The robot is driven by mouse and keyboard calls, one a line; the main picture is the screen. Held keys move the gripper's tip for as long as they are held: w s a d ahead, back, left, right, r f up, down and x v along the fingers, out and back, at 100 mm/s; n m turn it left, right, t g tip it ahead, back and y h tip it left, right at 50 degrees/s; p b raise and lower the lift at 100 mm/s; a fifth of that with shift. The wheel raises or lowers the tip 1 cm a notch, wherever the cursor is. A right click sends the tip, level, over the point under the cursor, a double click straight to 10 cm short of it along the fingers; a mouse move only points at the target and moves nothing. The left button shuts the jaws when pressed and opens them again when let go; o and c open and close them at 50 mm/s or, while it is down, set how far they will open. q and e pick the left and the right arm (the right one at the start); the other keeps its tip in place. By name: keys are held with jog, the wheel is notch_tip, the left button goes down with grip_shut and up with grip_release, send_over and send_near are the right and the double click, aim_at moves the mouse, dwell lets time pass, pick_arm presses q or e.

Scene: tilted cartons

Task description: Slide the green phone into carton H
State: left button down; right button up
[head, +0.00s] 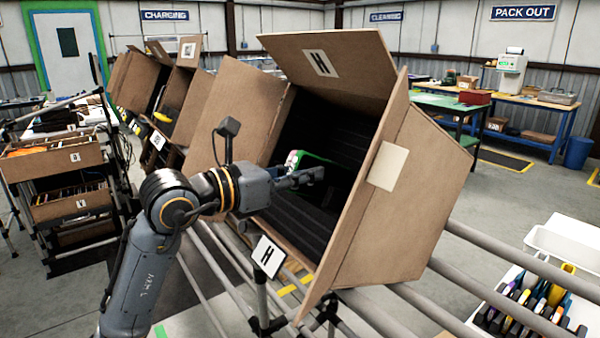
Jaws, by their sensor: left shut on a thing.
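Carton H (418,215) is a large tilted brown box on a rail stand, its open mouth facing left towards my arm. Its raised top flap and a tag below the mouth carry the letter H. The dark inside looks ribbed or slotted. My left gripper (312,174) reaches into the mouth and is shut on the green phone (297,158). Only part of the phone shows, a green edge and a pale, patterned patch; the rest is hidden by the gripper and the dark inside. I cannot tell whether the phone touches the carton's inside. My right gripper is out of view.
Carton flaps stand out around the mouth, with a wide left flap (238,115) close behind my arm. Other tilted cartons (135,84) stand further left. A white tray (482,312) of several upright items is at lower right. Metal rails (470,290) run below the carton.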

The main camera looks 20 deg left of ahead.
pick_arm(q)
jog(key=shift+w+d+f+b, duration=0.35)
jog(key=shift+w+d+f, duration=0.25)
jog(key=shift+w, duration=0.15)
jog(key=shift+w+d+f, duration=0.1)
jog(key=shift+f, duration=0.05)
dwell(1.2)
jog(key=c, duration=1.4)
grip_release()
jog(key=shift+o, duration=0.6)
jog(key=shift+d+f, duration=0.1)
jog(key=shift+f, duration=0.1)
jog(key=shift+s+a+r+p, duration=0.2)
jog(key=shift+s+a+r, duration=0.55)
jog(key=shift+s, duration=0.2)
jog(key=shift+s+a+r+p, duration=0.15)
jog(key=shift+s+a+r, duration=0.5)
jog(key=shift+s+a, duration=0.25)
jog(key=shift+s+a+r, duration=0.45)
jog(key=shift+s+a, duration=0.05)
jog(key=shift+s, duration=0.15)
jog(key=shift+s+a+r, duration=0.45)
jog(key=shift+s, duration=0.2)
